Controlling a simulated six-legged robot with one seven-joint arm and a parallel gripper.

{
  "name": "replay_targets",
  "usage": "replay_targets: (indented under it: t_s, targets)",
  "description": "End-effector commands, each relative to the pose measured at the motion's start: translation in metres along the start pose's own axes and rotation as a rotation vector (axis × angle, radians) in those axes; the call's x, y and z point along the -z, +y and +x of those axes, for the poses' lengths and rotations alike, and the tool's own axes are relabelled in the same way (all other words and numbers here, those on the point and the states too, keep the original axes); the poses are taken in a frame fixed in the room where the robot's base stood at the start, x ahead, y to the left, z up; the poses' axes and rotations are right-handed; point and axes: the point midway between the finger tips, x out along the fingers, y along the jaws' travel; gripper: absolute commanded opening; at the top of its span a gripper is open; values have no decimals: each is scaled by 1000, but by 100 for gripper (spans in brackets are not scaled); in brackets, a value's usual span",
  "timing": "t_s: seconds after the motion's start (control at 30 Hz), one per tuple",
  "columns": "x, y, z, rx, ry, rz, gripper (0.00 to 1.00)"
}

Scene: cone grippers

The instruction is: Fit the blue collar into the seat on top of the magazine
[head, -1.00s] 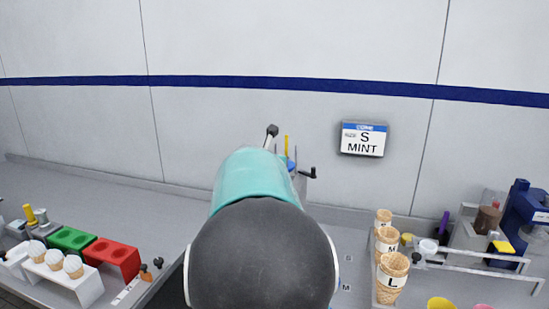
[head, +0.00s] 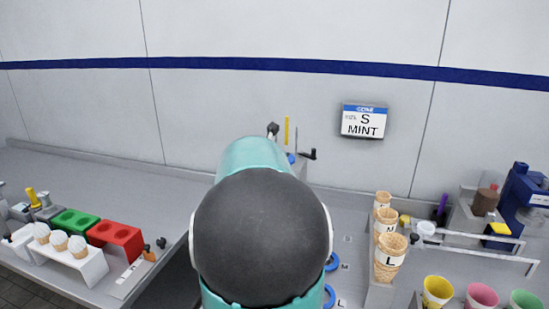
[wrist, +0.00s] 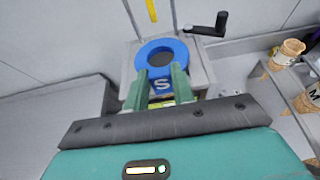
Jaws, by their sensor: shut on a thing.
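The blue collar (wrist: 144,52) is a ring with a tab marked S; it shows in the wrist view over the top of the grey magazine (wrist: 204,74). My gripper (wrist: 163,78) has its two green fingers shut on the tab, at the near side of the ring. The collar appears roughly level. I cannot tell whether it touches the seat, which the ring and fingers hide. In the head view my arm covers most of the magazine; its black crank (head: 309,154) and a bit of blue show past it.
Two more blue rings (head: 332,262) lie on the counter right of my arm, near M and L marks. A rack of cones (head: 389,250) stands further right, with coloured cups in front. A yellow upright strip (head: 286,130) rises behind the magazine. The wall is close behind.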

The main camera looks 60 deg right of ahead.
Motion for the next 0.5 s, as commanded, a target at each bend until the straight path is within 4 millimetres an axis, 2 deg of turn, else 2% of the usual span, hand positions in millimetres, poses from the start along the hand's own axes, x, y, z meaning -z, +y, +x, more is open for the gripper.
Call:
replay_targets:
  t_s: [0.03, 0.13, 0.5]
  targets:
    - [0, 0, 0, 0, 0, 0, 30]
    - [0, 0, 0, 0, 0, 0, 50]
    - [-1, 0, -4, 0, -1, 0, 50]
